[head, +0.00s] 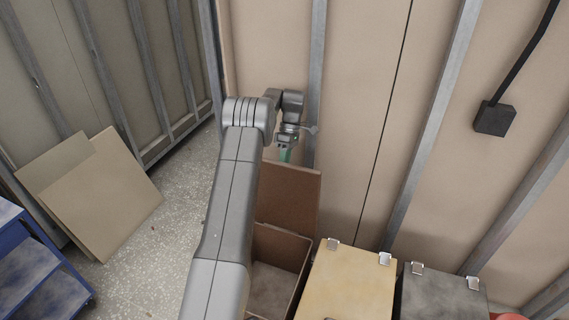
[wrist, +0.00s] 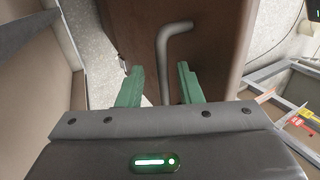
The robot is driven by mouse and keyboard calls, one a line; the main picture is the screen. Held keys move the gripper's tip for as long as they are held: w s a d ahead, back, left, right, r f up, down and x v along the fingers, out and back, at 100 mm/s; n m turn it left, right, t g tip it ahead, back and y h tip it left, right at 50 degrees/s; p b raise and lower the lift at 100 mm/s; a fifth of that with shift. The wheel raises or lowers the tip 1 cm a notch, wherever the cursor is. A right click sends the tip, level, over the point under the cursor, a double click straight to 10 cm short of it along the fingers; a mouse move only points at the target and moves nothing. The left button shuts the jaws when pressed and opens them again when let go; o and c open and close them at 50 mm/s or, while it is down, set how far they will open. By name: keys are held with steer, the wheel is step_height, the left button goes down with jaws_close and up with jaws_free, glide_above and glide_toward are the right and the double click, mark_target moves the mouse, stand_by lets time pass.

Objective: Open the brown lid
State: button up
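The brown lid (head: 289,194) stands raised, roughly upright, at the back of a brown box (head: 308,262). The box's inside shows from above. In the wrist view the lid (wrist: 215,30) fills the upper middle, with a grey bent bar handle (wrist: 163,55) on it. My gripper (head: 285,156) is at the lid's top edge in the head view. In the wrist view my gripper (wrist: 161,82) has its green fingers apart, with the handle's lower part between them and a gap on each side. My arm hides the box's left part.
A tan-lidded box (head: 348,287) and a dark grey-lidded box (head: 440,295) stand to the right, both shut. A panelled wall (head: 360,100) is close behind. Boards (head: 105,195) lean at the left beside a blue shelf (head: 40,265). Speckled floor is clear between.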

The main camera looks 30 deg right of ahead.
step_height(320, 180, up, 10)
stand_by(0.4)
steer(key=shift+f, duration=0.15)
step_height(320, 180, down, 10)
steer(key=shift+a+r, duration=0.1)
steer(key=shift+r, duration=0.05)
stand_by(0.4)
